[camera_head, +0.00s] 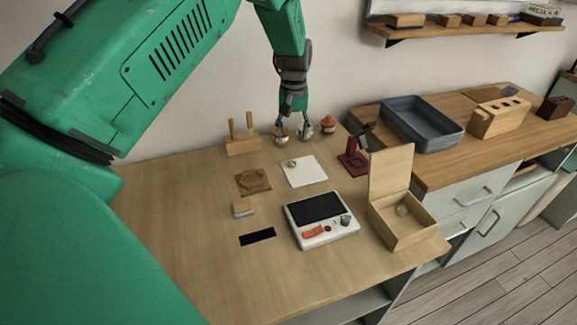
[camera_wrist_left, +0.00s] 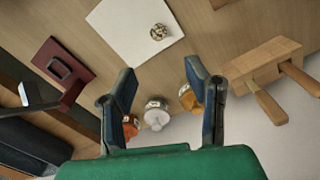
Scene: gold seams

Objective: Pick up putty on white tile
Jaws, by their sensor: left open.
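The white tile (camera_head: 314,171) lies flat on the wooden table, toward the back. A small brownish lump that looks like the putty (camera_head: 292,163) sits on it near its left edge. In the left wrist view the putty (camera_wrist_left: 158,31) rests on the white tile (camera_wrist_left: 122,46), beyond the fingertips. My left gripper (camera_head: 304,135) is open and points down behind the tile, apart from the putty. In the left wrist view my left gripper (camera_wrist_left: 168,88) shows two spread fingers with nothing held between them. My right gripper is not in view.
Small jars (camera_wrist_left: 156,113) stand close by the left fingers. A wooden tool holder (camera_head: 243,145) is left of the tile, and a dark red stand (camera_head: 352,163) is right. A brown mat (camera_head: 253,182), white device (camera_head: 343,235) and open box (camera_head: 414,229) sit nearby.

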